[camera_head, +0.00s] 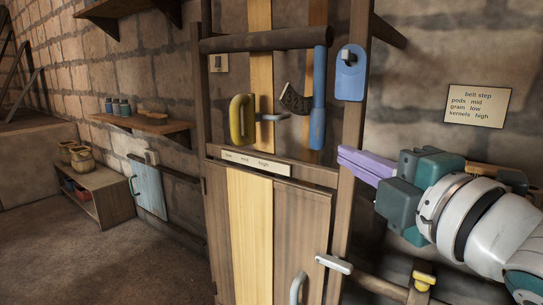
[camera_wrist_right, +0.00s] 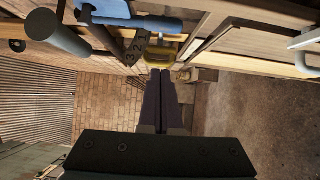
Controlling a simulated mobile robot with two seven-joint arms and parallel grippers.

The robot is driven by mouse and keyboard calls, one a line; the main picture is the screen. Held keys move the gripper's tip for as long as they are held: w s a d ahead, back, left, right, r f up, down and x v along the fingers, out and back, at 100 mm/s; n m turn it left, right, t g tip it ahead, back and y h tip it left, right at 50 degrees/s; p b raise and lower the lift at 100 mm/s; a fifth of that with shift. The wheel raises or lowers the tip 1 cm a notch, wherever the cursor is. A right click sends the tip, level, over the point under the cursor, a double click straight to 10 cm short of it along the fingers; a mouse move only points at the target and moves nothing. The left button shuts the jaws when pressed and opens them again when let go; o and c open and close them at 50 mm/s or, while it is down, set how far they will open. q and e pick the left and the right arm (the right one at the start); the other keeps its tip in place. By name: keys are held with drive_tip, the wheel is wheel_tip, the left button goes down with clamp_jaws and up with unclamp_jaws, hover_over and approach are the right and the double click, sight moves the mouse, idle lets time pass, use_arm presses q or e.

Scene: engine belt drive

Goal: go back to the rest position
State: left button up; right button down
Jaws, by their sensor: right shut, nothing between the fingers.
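My right gripper (camera_head: 345,152) reaches in from the right in the head view, with purple fingers and a teal body. Its fingers are together with nothing between them. The fingers, seen in the right wrist view (camera_wrist_right: 160,75), point along the front of the wooden belt cabinet (camera_head: 313,225). In the head view the fingertips show in front of the cabinet's right post, below the blue plate (camera_head: 350,73); I cannot tell whether they touch the post. My left gripper is not in view.
The cabinet carries a yellow loop (camera_head: 241,121), a blue lever (camera_head: 318,97), a toothed dark piece (camera_head: 293,99) and a label strip (camera_head: 256,162). A grey-ended bar (camera_head: 333,264) sticks out below. A sign (camera_head: 477,104) hangs on the wall. Floor at left is clear.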

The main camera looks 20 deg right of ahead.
drive_tip(key=s+a+f+m+g+p, duration=0.1)
drive_tip(key=s+a+m+g+p, duration=0.1)
drive_tip(key=s+m+g+p, duration=0.85)
drive_tip(key=s+a+f+m+g+p, duration=0.1)
drive_tip(key=s+m+g+p, duration=0.45)
drive_tip(key=s, duration=1.05)
wheel_tip(320, 180, up, 37)
drive_tip(key=w+m+t+h+p, duration=0.1)
drive_tip(key=p, duration=3.5)
drive_tip(key=shift+d, duration=0.15)
drive_tip(key=shift+w+f, duration=0.1)
